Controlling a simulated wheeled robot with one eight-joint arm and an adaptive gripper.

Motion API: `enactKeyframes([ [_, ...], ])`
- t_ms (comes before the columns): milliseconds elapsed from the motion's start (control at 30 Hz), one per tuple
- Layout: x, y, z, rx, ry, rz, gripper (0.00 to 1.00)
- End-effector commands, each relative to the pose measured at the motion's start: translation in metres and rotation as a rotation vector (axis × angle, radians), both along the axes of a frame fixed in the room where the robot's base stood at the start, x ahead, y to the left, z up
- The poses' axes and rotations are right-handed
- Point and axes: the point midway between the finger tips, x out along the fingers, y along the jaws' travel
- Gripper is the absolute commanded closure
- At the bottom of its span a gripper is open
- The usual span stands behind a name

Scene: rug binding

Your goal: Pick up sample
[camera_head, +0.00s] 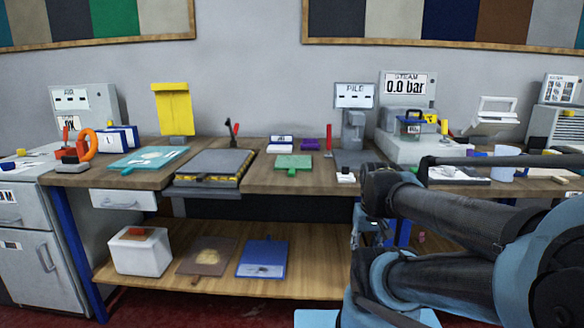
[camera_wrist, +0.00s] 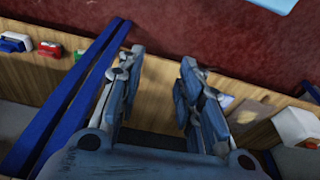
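I cannot tell which thing is the sample. Flat pieces that show are a green board (camera_head: 294,162) and a teal board (camera_head: 150,158) on the bench top. On the lower shelf lie a brown sheet (camera_head: 207,256) with a pale patch and a blue board (camera_head: 262,259). My gripper (camera_wrist: 162,58) is open, its two fingers apart with nothing between them. In the wrist view it is over the wooden lower shelf (camera_wrist: 150,90), and the brown sheet (camera_wrist: 248,110) shows beyond the right finger. In the head view my arm hides much of the right side.
A white bin (camera_head: 140,252) stands at the shelf's left end. A grey press plate (camera_head: 213,166) with yellow-black edging sits on the bench (camera_head: 262,180). Blue legs (camera_wrist: 65,100) cross the wrist view at left, with small blue, red and green items beyond. Steam equipment (camera_head: 408,120) stands at right.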

Motion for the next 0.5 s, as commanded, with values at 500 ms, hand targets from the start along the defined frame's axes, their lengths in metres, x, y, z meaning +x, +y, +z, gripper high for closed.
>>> enactKeyframes([
  [500, 0.067, 0.028, 0.110, 0.018, 0.035, -0.011, 0.55],
])
